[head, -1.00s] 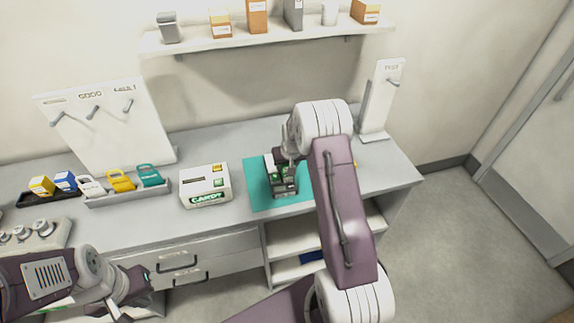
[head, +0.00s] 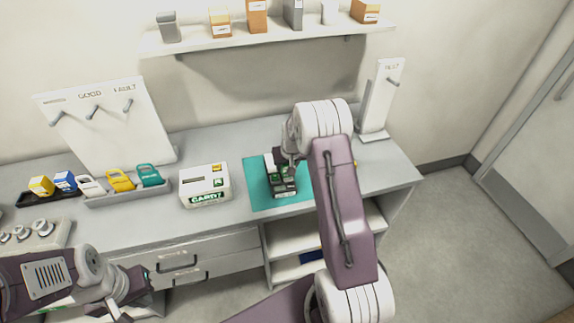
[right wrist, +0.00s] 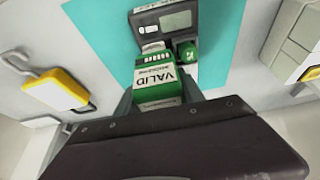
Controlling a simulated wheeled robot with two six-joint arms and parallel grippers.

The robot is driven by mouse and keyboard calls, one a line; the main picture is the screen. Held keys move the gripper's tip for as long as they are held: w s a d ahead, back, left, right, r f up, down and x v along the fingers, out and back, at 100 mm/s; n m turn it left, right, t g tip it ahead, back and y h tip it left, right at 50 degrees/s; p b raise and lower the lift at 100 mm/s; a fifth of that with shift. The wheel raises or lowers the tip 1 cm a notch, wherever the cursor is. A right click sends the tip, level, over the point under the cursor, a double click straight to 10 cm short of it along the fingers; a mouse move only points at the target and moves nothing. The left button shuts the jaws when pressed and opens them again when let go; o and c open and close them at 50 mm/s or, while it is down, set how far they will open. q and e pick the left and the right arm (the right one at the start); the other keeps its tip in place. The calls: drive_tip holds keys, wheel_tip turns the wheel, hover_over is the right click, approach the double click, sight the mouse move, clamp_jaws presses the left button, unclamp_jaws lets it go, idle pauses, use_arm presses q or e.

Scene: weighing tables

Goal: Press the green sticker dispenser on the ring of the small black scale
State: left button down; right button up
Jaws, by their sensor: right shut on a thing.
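The small black scale (right wrist: 155,28) stands on a teal mat (head: 259,194), its grey display toward the top of the right wrist view. My right gripper (right wrist: 160,100) is shut on the green and white sticker dispenser (right wrist: 157,82), marked VALID, and holds it at the scale's near side. A small rounded green piece (right wrist: 187,50) shows on the scale beside the dispenser. I cannot tell whether the dispenser touches the scale. In the head view my right arm partly hides the scale (head: 282,186). My left gripper (head: 132,294) is low at the left, in front of the drawers, its jaw opening unclear.
A white box-shaped device (head: 206,186) stands left of the mat. Further left, a grey tray (head: 128,195) holds white, yellow and teal items. A GOOD/FAULT hook board (head: 105,125) stands behind it. Another upright board (head: 381,98) stands at the back right.

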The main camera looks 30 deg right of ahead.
drive_tip(key=shift+f+b, duration=0.45)
drive_tip(key=shift+f, duration=0.15)
idle(1.0)
wheel_tip(320, 180, up, 7)
drive_tip(key=p, duration=0.5)
drive_tip(key=shift+r, duration=0.1)
idle(0.4)
